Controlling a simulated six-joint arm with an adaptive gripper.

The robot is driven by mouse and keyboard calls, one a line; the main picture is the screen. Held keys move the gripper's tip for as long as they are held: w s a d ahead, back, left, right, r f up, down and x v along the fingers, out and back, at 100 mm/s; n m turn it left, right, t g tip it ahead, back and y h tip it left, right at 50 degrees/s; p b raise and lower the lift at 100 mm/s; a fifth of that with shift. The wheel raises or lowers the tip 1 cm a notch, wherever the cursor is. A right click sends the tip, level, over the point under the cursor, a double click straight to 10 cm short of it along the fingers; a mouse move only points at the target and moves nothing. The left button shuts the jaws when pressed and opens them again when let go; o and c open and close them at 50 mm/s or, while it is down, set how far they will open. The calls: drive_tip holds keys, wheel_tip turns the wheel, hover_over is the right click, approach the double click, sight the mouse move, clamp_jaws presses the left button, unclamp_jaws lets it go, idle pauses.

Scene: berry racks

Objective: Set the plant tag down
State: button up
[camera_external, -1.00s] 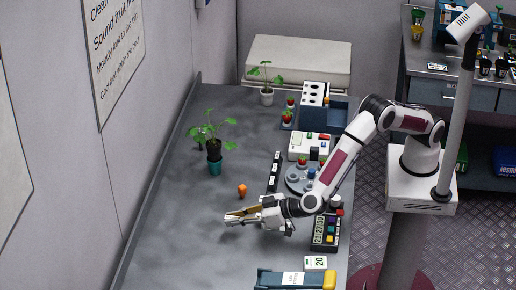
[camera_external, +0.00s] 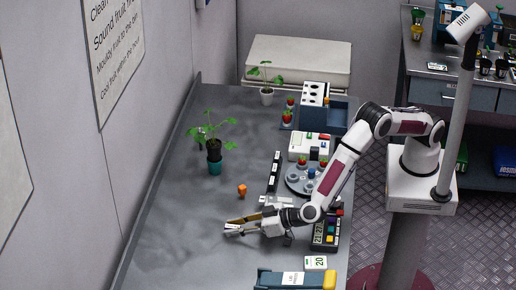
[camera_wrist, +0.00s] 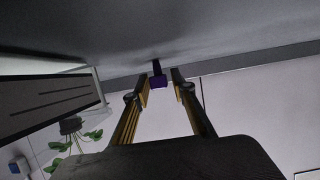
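My gripper (camera_external: 229,227) is low over the left part of the grey bench, pointing left. In the wrist view its two fingers (camera_wrist: 160,77) are apart, with a gap between the tips. A small purple piece (camera_wrist: 158,80) with a dark narrow part shows between or just beyond the fingertips, close to the bench surface, which appears at the top of that view. I cannot tell whether it is the plant tag or whether a finger touches it. No plant tag can be made out in the external view.
An orange item (camera_external: 242,190) stands behind my gripper. A dark strip (camera_external: 274,171), a round grey tray (camera_external: 296,184) and a keypad device (camera_external: 319,232) lie to the right. The front left bench is clear.

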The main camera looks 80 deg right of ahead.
sight(233, 227)
drive_tip(key=shift+r, duration=0.1)
idle(0.3)
drive_tip(key=shift+r, duration=0.15)
drive_tip(key=v, duration=0.5)
drive_tip(key=shift+s, duration=0.1)
wheel_tip(233, 227, up, 7)
idle(1.0)
